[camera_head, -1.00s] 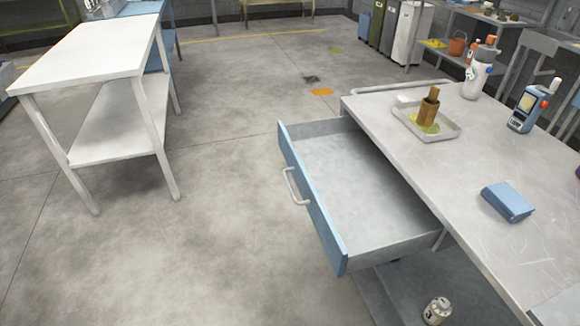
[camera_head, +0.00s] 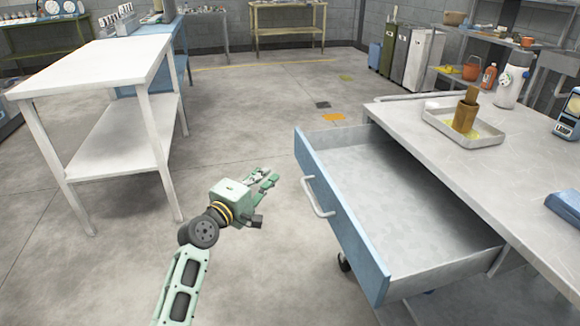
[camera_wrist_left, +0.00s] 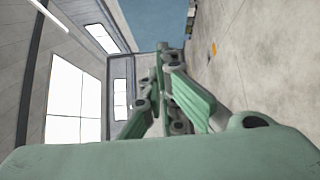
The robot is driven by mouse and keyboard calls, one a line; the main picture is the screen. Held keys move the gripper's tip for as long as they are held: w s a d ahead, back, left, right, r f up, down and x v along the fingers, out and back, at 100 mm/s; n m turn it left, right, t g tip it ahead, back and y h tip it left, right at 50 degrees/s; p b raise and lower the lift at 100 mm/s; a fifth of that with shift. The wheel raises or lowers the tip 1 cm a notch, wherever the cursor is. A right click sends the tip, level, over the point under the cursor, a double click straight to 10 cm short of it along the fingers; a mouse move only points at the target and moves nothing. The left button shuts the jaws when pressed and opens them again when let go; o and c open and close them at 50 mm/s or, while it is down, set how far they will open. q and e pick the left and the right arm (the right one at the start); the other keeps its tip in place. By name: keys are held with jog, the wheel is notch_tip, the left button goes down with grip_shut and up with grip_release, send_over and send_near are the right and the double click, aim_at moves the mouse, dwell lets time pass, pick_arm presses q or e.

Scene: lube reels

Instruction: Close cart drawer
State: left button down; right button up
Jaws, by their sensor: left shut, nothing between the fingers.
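The cart drawer (camera_head: 400,215) has a blue front and a white handle (camera_head: 318,197). It is pulled far out of the cart (camera_head: 535,160), and its inside looks empty. My left gripper (camera_head: 272,180) is green and comes in from the lower left. It is in the air to the left of the drawer front, apart from the handle. Its fingers are shut with nothing between them. They also show in the left wrist view (camera_wrist_left: 165,75), with no drawer in sight there. My right gripper is not in view.
On the cart top are a metal tray (camera_head: 485,138) with a brown brush-like thing in it, a white bottle (camera_head: 510,85) and a blue box (camera_head: 566,205). A white table (camera_head: 95,65) stands at the left. The floor between table and drawer is clear.

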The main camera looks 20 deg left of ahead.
pick_arm(q)
jog(key=w+d, duration=0.4)
jog(key=w, duration=0.3)
jog(key=shift+w+d+b, duration=0.15)
jog(key=shift+w+b, duration=0.15)
jog(key=shift+w, duration=0.05)
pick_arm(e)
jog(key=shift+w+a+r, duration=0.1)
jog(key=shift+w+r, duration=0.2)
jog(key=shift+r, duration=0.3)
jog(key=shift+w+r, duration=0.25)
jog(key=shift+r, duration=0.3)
